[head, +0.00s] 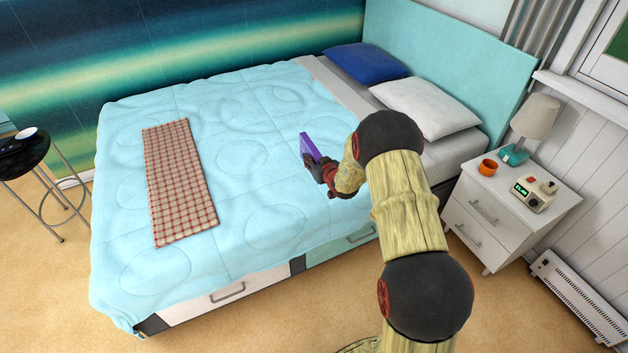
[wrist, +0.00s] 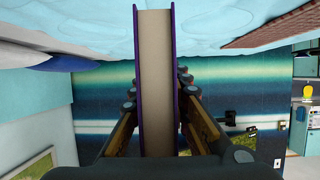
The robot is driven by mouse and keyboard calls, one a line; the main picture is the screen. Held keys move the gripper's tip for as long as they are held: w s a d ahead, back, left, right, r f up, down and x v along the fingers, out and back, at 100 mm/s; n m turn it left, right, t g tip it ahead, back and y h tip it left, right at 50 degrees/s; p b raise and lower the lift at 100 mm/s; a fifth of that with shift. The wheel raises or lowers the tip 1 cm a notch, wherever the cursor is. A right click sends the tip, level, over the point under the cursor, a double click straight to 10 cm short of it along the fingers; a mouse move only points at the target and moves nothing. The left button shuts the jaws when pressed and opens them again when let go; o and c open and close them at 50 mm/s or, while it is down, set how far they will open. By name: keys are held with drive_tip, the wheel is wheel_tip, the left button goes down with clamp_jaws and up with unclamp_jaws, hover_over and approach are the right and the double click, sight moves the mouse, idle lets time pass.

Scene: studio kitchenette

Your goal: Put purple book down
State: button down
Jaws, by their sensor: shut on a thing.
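The purple book (head: 309,147) is held upright at the end of my arm, over or at the light blue bed (head: 262,115) in the head view. In the wrist view the book (wrist: 155,80) fills the middle, with its cream page edges between two purple covers. My gripper (head: 322,170) is shut on the book. Its fingers press on both covers in the wrist view (wrist: 156,108). The wrist view appears upside down, with the bed along the top. I cannot tell whether the book touches the bedcover.
A checked red cloth (head: 180,182) lies on the bed's left part. A blue pillow (head: 364,63) and a white pillow (head: 425,107) lie at the headboard. A nightstand (head: 505,212) holds a lamp, an orange mug and a clock. The bedcover between cloth and book is clear.

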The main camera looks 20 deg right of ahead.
drive_tip(key=w+d+f+b, duration=0.2)
drive_tip(key=w+d+f, duration=0.3)
drive_tip(key=w+f, duration=0.2)
drive_tip(key=shift+w+d+f, duration=0.15)
drive_tip(key=shift+w+d, duration=0.05)
drive_tip(key=shift+w, duration=0.3)
drive_tip(key=shift+f, duration=0.45)
drive_tip(key=shift+f, duration=0.4)
drive_tip(key=shift+f, duration=0.65)
drive_tip(key=shift+f, duration=0.35)
drive_tip(key=shift+f, duration=0.65)
drive_tip(key=shift+f, duration=0.3)
drive_tip(key=shift+f, duration=0.35)
drive_tip(key=shift+f, duration=0.15)
